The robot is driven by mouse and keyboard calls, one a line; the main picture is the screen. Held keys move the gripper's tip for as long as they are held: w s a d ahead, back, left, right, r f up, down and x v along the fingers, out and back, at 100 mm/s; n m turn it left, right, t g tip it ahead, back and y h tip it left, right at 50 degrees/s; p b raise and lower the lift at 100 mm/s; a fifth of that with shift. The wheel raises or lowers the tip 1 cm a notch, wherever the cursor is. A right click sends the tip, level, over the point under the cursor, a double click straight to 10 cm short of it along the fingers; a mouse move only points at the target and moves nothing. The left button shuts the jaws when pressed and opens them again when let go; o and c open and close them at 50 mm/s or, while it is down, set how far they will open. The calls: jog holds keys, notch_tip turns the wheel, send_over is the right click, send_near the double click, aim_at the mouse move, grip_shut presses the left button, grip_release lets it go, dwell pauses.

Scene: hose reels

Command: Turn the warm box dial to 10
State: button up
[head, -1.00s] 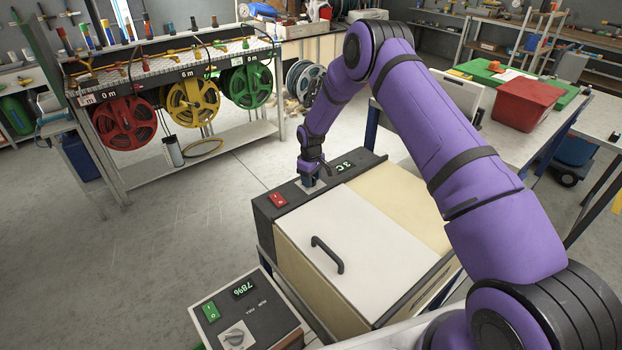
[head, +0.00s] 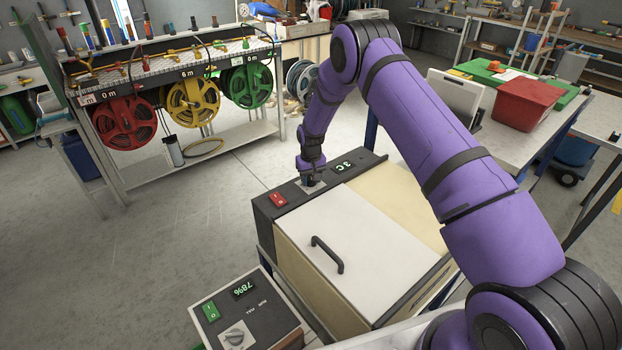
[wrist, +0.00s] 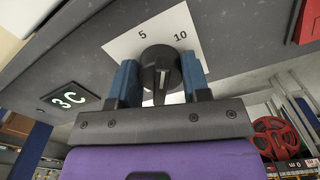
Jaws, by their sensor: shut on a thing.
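The warm box (head: 360,250) is a cream box with a white lid and a dark control strip along its far edge. Its display (head: 344,167) reads 3C, and also shows in the wrist view (wrist: 68,97). The black dial (wrist: 160,68) sits on a white scale plate (wrist: 184,30) with 5 and 10 visible; a pale mark shows on the dial's near side. My gripper (wrist: 160,80) has its blue fingers on both sides of the dial, shut on it. In the head view my gripper (head: 310,180) is at the strip and hides the dial.
A red switch (head: 278,199) is on the same strip, left of my gripper. A control box (head: 250,315) reading 78% stands in front. The hose reel bench (head: 180,70) is at the back left, and a table with a red bin (head: 526,104) at the right.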

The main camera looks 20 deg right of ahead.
jog(key=m, duration=0.5)
jog(key=shift+a, duration=0.1)
jog(key=shift+m, duration=0.4)
jog(key=o, duration=0.9)
jog(key=shift+o, duration=0.2)
notch_tip(320, 180, up, 11)
jog(key=shift+f, duration=0.1)
